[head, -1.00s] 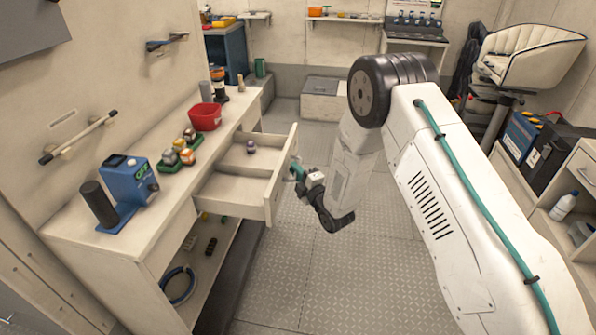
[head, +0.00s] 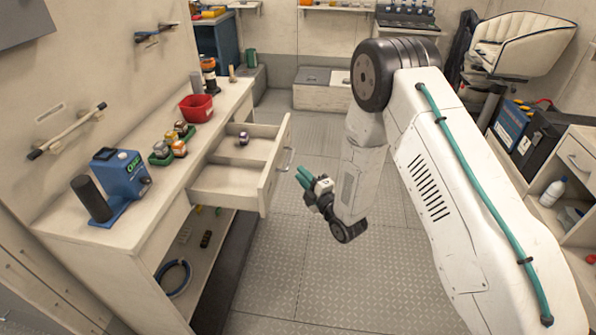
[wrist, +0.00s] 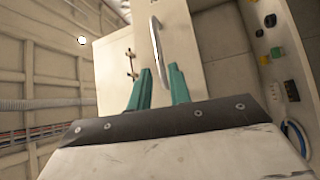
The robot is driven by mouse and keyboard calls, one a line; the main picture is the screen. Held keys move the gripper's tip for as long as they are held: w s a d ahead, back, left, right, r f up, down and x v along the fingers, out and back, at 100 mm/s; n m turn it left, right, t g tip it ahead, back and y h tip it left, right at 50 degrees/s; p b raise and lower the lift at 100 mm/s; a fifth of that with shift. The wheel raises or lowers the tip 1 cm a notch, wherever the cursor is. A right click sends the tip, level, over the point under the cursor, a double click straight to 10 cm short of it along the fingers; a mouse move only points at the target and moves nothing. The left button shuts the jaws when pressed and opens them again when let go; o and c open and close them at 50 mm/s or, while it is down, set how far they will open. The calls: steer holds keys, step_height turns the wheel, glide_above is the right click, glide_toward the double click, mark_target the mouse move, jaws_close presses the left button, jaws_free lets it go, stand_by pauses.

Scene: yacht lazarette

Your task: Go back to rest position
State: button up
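My gripper (head: 304,178) has teal fingers and hangs in the air just right of the open drawer (head: 230,187), apart from its handle (head: 289,159). In the wrist view my gripper (wrist: 159,82) shows its two fingers apart with nothing between them. The drawer front (wrist: 190,45) and its metal handle (wrist: 158,45) lie beyond the fingertips. My arm is bent, with its forearm hanging down over the floor. A small dark-and-white object (head: 244,138) sits in the drawer's far compartment.
The bench (head: 120,222) at left carries a blue device (head: 122,182), a green tray (head: 160,160) with several small items, and a red bin (head: 196,108). A blue cable coil (head: 174,278) lies on the lower shelf. The floor (head: 290,275) ahead is clear.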

stand_by(0.5)
step_height(320, 180, down, 10)
steer(key=s+d+m+g+h, duration=0.2)
steer(key=m+g+h, duration=0.2)
steer(key=m+g, duration=0.1)
steer(key=s+d+r+m+g+h, duration=0.3)
steer(key=s+d+m+g+h, duration=0.1)
steer(key=s+d+m+g, duration=0.15)
steer(key=s+d+r+m+g, duration=0.1)
steer(key=s+d+r+m, duration=0.3)
steer(key=s+r, duration=0.7)
steer(key=s+d+r+m+g+h, duration=0.1)
steer(key=s+d+r+m, duration=0.3)
steer(key=s+r, duration=0.8)
steer(key=s+d+r+m+g+h, duration=0.1)
steer(key=s+d+r+m, duration=0.3)
steer(key=s+r, duration=0.7)
step_height(320, 180, up, 2)
steer(key=shift+s+d+r+g, duration=0.15)
steer(key=shift+d+r+g, duration=0.1)
steer(key=shift+g, duration=0.5)
